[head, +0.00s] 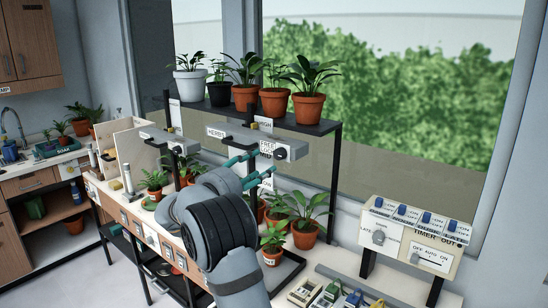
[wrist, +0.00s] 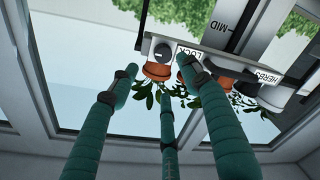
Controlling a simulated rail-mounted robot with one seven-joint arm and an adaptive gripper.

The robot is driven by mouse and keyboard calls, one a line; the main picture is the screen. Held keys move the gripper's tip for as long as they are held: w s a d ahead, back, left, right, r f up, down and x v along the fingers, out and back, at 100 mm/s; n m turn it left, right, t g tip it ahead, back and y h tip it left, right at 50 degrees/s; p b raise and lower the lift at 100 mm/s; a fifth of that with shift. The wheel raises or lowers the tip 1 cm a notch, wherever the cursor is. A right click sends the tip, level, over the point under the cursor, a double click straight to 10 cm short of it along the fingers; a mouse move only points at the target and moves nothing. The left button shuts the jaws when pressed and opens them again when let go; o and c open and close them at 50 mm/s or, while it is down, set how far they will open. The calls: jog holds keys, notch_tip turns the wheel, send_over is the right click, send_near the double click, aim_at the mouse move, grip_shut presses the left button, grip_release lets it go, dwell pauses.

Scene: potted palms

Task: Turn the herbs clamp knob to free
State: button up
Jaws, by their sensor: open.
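The herbs clamp (head: 240,139) is a grey bar below the plant shelf, with a HERBS label at its left and a FREE label above another partly hidden label near its right end. Its dark round knob (head: 281,154) is at the right end. In the wrist view, which looks upside down, the knob (wrist: 163,51) shows beside the LOCK label, beyond my fingertips. I cannot tell which label it points to. My gripper (head: 257,169) has teal fingers, spread open and empty, just below and left of the knob. The open fingers also fill the wrist view (wrist: 158,82).
Several potted plants stand on the black shelf (head: 225,111) above the clamp, and more (head: 306,232) stand below it. A black shelf post (head: 335,180) stands right of the knob. A timer panel (head: 411,237) is further right. The window is behind.

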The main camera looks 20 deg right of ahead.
aim_at(278, 155)
jog(key=p+x, duration=0.5)
jog(key=x, duration=0.3)
jog(key=shift+w+d+r, duration=0.1)
jog(key=shift+w+d, duration=0.15)
jog(key=shift+w, duration=0.1)
jog(key=shift+w+d, duration=0.4)
jog(key=shift+d, duration=0.15)
jog(key=shift+c, duration=0.9)
jog(key=c, duration=1)
jog(key=shift+o, duration=0.2)
